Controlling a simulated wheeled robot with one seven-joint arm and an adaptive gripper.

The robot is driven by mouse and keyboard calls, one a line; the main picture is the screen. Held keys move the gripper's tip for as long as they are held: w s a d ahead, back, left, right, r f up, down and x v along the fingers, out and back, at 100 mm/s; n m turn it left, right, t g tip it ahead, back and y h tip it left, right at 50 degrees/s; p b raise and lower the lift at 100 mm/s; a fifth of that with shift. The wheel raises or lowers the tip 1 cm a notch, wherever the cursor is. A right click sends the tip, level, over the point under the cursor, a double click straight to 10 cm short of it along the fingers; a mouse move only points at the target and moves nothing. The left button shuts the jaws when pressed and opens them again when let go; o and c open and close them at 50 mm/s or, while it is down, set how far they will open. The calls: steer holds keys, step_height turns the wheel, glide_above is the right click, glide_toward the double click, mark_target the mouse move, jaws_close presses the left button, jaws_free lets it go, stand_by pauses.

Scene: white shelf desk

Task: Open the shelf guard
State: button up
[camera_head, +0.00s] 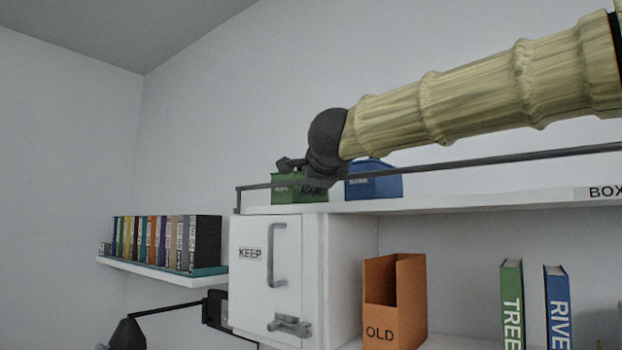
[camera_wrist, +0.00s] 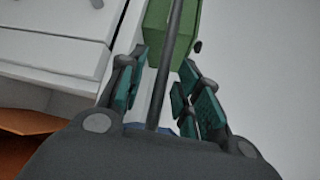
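The shelf guard (camera_head: 480,161) is a thin dark rail running above the front edge of the top shelf, with a short post at its left end. My gripper (camera_head: 300,177) is at the rail's left part, in front of the green box. In the wrist view, the guard (camera_wrist: 167,65) passes between the two fingers of my gripper (camera_wrist: 163,62). The fingers are apart, with a gap on each side of the rail. Any contact lower between the fingers is hard to tell.
A green box (camera_head: 287,188) and a blue box (camera_head: 382,184) stand on the top shelf (camera_head: 450,202) behind the rail. Below are a white KEEP door (camera_head: 253,280) with a handle, an orange OLD holder (camera_head: 410,295) and upright books. A row of binders (camera_head: 150,243) stands at left.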

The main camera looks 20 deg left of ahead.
steer(key=x, duration=0.2)
steer(key=shift+w+a+p, duration=0.2)
steer(key=shift+p, duration=0.15)
steer(key=shift+s+r, duration=0.2)
steer(key=shift+s, duration=0.1)
steer(key=shift+c, duration=0.7)
jaws_close()
